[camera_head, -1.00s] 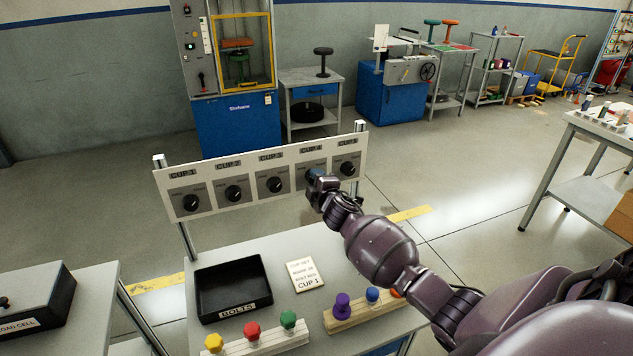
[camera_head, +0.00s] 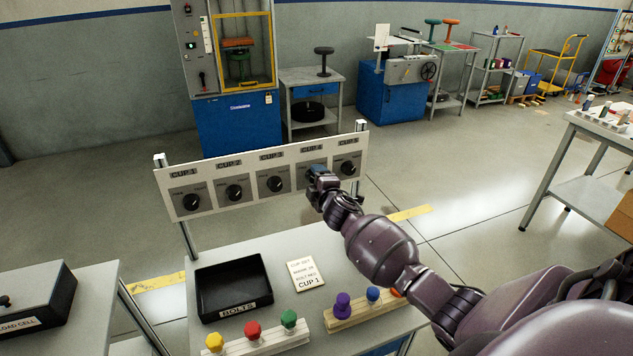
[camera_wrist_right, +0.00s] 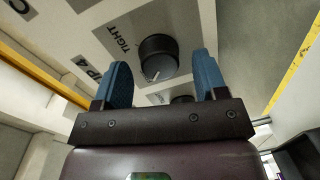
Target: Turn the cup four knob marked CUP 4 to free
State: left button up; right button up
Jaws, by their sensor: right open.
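The CUP 4 knob (camera_wrist_right: 158,58) is a round black knob with a white pointer line on a grey plate. In the right wrist view the word TIGHT is printed beside it, and its pointer line shows near its lower edge. The FREE mark is not readable there. My right gripper (camera_wrist_right: 162,82) is open, with its two blue fingers on either side of the knob in the picture; I cannot tell whether they touch it. In the head view my right gripper (camera_head: 318,180) is at the panel (camera_head: 255,203) and hides the CUP 4 knob. My left gripper is not in view.
Other knobs sit on the panel, including CUP 3 (camera_head: 275,184) and CUP 5 (camera_head: 347,168) on either side. Below are a black bolts tray (camera_head: 234,288), a CUP 1 card (camera_head: 305,274) and colored knobs on wooden strips (camera_head: 262,345).

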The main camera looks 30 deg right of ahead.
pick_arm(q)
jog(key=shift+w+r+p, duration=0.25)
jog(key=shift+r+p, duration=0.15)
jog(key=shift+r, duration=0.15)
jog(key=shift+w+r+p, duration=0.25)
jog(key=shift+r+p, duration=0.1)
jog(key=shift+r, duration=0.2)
pick_arm(e)
jog(key=v, duration=1)
jog(key=shift+s, duration=0.45)
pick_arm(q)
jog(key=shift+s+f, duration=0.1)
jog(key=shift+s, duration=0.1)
